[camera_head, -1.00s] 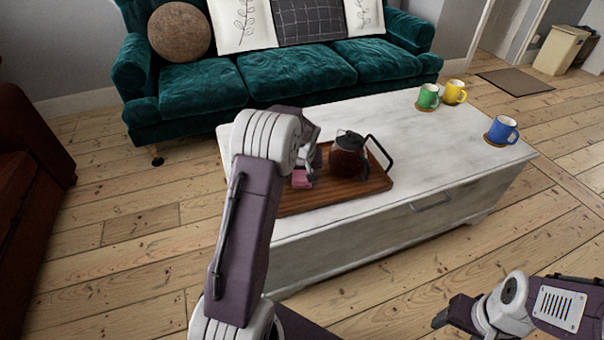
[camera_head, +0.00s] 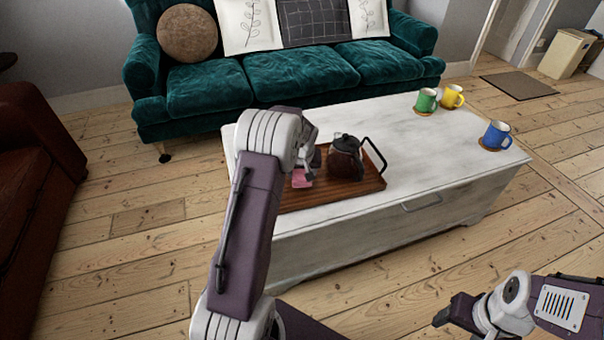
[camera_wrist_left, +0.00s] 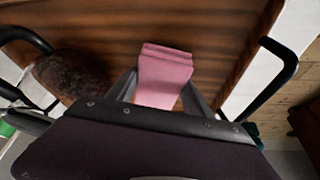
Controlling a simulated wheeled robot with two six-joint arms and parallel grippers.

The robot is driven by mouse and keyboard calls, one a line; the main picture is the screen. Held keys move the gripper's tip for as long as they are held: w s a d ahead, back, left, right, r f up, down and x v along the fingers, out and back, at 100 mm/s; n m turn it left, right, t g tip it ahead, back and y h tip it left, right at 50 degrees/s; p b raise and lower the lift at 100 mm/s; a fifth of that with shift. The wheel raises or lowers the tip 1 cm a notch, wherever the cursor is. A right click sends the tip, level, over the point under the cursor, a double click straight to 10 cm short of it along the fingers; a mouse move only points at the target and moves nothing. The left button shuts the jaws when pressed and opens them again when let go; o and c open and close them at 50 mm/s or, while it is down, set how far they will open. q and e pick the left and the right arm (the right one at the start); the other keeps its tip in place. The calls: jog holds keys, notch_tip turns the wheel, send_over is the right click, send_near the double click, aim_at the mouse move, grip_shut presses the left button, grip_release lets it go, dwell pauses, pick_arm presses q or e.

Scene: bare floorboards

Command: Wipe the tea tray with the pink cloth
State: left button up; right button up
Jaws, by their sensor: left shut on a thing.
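The brown wooden tea tray (camera_head: 340,196) lies on the white chest-like table. My left gripper (camera_head: 303,172) is over the tray's left part, shut on the folded pink cloth (camera_head: 301,180). In the left wrist view the pink cloth (camera_wrist_left: 163,75) sits between the two fingers, against or just above the tray's wood (camera_wrist_left: 215,35); I cannot tell which. My left forearm hides the tray's left end in the head view. My right gripper (camera_head: 447,315) is at the lower right, away from the table; its fingers are too unclear to judge.
A glass coffee pot (camera_head: 345,160) with dark contents stands on the tray, right of the cloth. Green (camera_head: 426,100), yellow (camera_head: 451,96) and blue (camera_head: 496,135) mugs stand at the table's right end. A teal sofa (camera_head: 290,75) is behind the table.

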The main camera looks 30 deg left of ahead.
pick_arm(q)
jog(key=shift+r+p, duration=2.35)
jog(key=shift+r, duration=0.45)
